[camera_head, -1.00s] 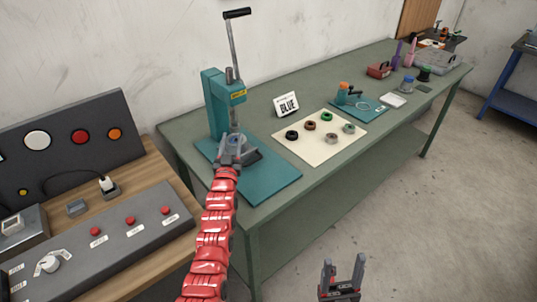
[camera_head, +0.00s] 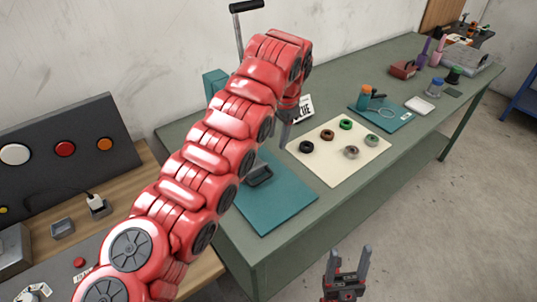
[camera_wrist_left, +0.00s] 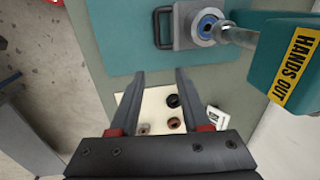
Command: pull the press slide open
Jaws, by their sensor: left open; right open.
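The teal press (camera_head: 214,82) stands on its teal base plate (camera_head: 278,204) and is mostly hidden behind my left arm in the head view. The grey press slide (camera_wrist_left: 183,27) with its dark handle (camera_head: 260,177) lies low on the base. The handle also shows in the left wrist view (camera_wrist_left: 157,28), at the slide's left side. My left gripper (camera_wrist_left: 158,78) is open and empty, with its fingertips apart from the handle. In the head view its fingers (camera_head: 285,132) hang between the press and the cream sheet. My right gripper (camera_head: 347,265) is open and empty, in front of the table.
The cream sheet (camera_head: 330,170) holds several coloured rings. A partly hidden "BLUE" sign (camera_head: 306,106) stands behind it. The press lever (camera_head: 240,34) rises above my arm. The control panel (camera_head: 60,140) stands at left.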

